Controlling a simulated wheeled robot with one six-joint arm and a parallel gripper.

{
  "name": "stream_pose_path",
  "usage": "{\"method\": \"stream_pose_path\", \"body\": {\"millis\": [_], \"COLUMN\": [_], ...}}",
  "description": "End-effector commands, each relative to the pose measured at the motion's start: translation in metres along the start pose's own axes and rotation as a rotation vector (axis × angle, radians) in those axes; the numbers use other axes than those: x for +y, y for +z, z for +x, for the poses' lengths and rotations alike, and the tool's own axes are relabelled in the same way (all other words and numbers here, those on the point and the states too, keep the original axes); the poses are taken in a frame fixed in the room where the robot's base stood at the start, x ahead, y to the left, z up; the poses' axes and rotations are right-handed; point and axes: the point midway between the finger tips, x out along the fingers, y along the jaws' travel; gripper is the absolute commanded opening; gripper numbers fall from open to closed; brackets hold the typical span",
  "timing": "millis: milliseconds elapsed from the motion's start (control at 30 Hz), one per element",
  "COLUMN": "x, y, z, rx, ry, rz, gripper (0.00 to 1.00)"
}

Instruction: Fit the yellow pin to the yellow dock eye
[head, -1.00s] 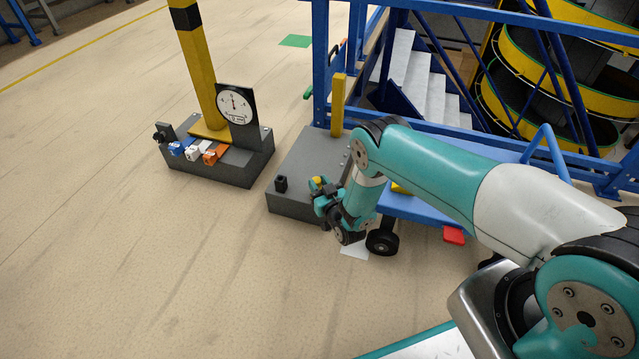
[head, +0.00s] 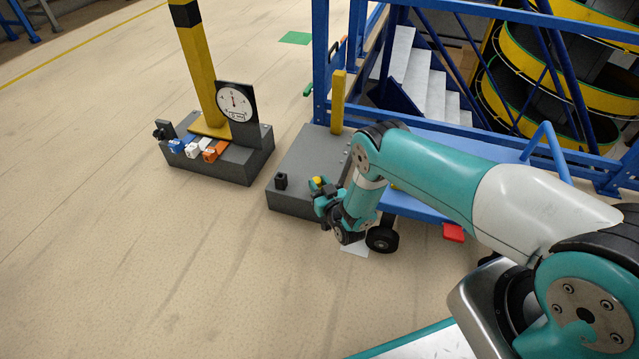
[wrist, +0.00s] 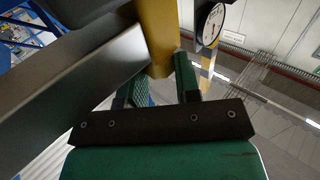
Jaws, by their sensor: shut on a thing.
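My gripper (head: 319,190) is low beside the right edge of a grey plinth (head: 300,165), and a small yellow tip shows at its jaws. In the wrist view my gripper (wrist: 163,72) has its two green fingers shut on a yellow bar, which I take to be the yellow pin (wrist: 157,35). A small black block (head: 281,181) stands on the plinth's front left corner, left of my gripper and apart from it. A yellow post (head: 338,105) stands at the plinth's back. I cannot make out a clear yellow dock eye; my arm hides part of the plinth and trolley.
A blue trolley (head: 418,208) on black wheels sits right of the plinth, with a red pad (head: 453,232). Another grey base (head: 240,164) carries a dial (head: 236,102) and coloured blocks. Blue railings (head: 322,60) and stairs stand behind. The floor at left is clear.

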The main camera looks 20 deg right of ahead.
Motion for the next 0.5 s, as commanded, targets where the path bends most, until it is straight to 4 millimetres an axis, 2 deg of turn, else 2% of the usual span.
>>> {"method": "stream_pose_path", "body": {"millis": [67,100,200,233,500], "x": [0.0001,0.0001,0.0002,0.0002,0.0001], "y": [0.0008,0.0008,0.0009,0.0009,0.0005], "z": [-0.0002,-0.0002,-0.0003,-0.0003,-0.001], "rx": [-0.002,-0.003,-0.003,-0.003,-0.003], "ry": [0.0,0.0,0.0,0.0,0.0], "rz": [0.0,0.0,0.0,-0.001,-0.001], "gripper": [0.13,0.33,0.56,0.6,0.6]}}
